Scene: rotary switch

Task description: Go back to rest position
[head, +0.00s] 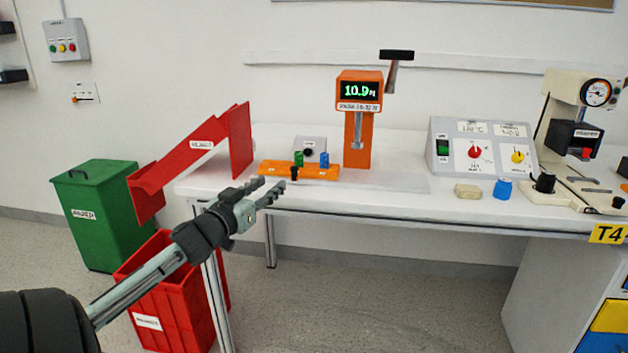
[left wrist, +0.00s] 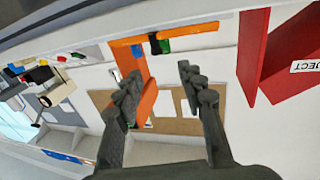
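My left gripper (head: 272,191) reaches in from the left in the head view and is in front of the table's front edge, near the orange fixture (head: 320,172). Its two fingers are apart with nothing between them, and they also show spread in the left wrist view (left wrist: 160,85). The control box with the red rotary knob (head: 474,152) and a yellow knob (head: 519,157) stands on the table to the right, well apart from the gripper. My right gripper is in neither view.
An orange press (head: 358,125) with a lit display stands behind the fixture. A red chute (head: 240,140) is close to the left of the gripper. A red crate (head: 185,315) and a green bin (head: 100,220) stand on the floor. The white table (head: 400,186) has bare room in front of the press.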

